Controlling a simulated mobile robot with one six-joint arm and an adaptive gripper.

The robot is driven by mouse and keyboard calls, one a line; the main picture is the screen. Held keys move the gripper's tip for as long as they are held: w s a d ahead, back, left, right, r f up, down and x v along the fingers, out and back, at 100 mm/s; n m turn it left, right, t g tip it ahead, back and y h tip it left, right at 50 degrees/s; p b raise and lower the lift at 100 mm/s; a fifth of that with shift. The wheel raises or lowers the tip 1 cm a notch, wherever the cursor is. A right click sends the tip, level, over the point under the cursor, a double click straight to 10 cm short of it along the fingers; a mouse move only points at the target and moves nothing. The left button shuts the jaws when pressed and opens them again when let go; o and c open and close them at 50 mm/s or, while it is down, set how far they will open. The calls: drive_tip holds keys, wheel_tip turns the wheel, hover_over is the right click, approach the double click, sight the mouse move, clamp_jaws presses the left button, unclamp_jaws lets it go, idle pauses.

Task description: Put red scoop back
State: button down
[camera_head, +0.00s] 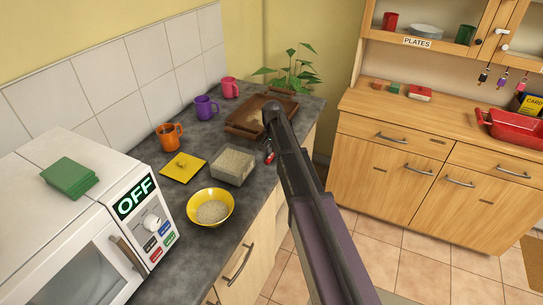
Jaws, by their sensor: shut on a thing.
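The red scoop (269,157) shows as a small red piece just right of the grey container, mostly hidden by my arm. My gripper (267,146) is largely hidden behind my arm; a small grey part shows just above the red piece, shut on it. The open grey container (231,178) holds pale grains and stands on the dark counter. Its likely lid, a yellow square with a knob (183,167), lies flat to its left. A yellow bowl (210,221) in front also holds pale grains.
A brown wooden tray (240,130) sits behind the container, partly covered by my arm. Orange (170,137), purple (206,108) and pink (230,88) mugs line the wall. A white microwave (80,210) fills the left. A wooden cabinet (430,170) stands right across open floor.

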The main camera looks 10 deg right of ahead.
sight(273, 153)
drive_tip(key=shift+f, duration=0.1)
idle(0.3)
drive_tip(key=shift+f, duration=0.15)
drive_tip(key=c, duration=0.6)
unclamp_jaws()
wheel_tip(273, 153, up, 12)
drive_tip(key=p, duration=1.2)
drive_tip(key=shift+s+a+r, duration=0.15)
drive_tip(key=shift+s+r, duration=0.05)
drive_tip(key=shift+s, duration=0.05)
drive_tip(key=shift+s, duration=0.1)
drive_tip(key=s+n, duration=0.7)
drive_tip(key=s, duration=2)
drive_tip(key=shift+d, duration=0.45)
